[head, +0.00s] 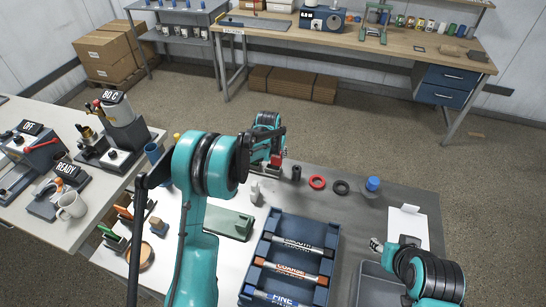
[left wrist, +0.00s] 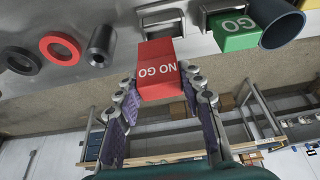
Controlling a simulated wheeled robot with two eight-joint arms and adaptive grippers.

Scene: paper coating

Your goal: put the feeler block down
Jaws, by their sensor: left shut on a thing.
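A red block marked NO GO (left wrist: 160,68) sits between the fingers of my left gripper (left wrist: 160,92) in the left wrist view, with a metal piece at its far end. I take it to be the feeler block. My left gripper is shut on it. A green block marked GO (left wrist: 238,33) with a metal piece lies beside it, apart from it. In the head view, my left gripper (head: 278,157) is at the far edge of the grey table, and only a bit of red shows there. Whether the red block touches the table is unclear. My right gripper (head: 377,245) is small at the right; its fingers are unclear.
A black cylinder (head: 296,173), red ring (head: 317,183), dark ring (head: 341,187) and blue-capped jar (head: 373,184) stand along the table's far side. A blue rack (head: 331,235) holds labelled rods.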

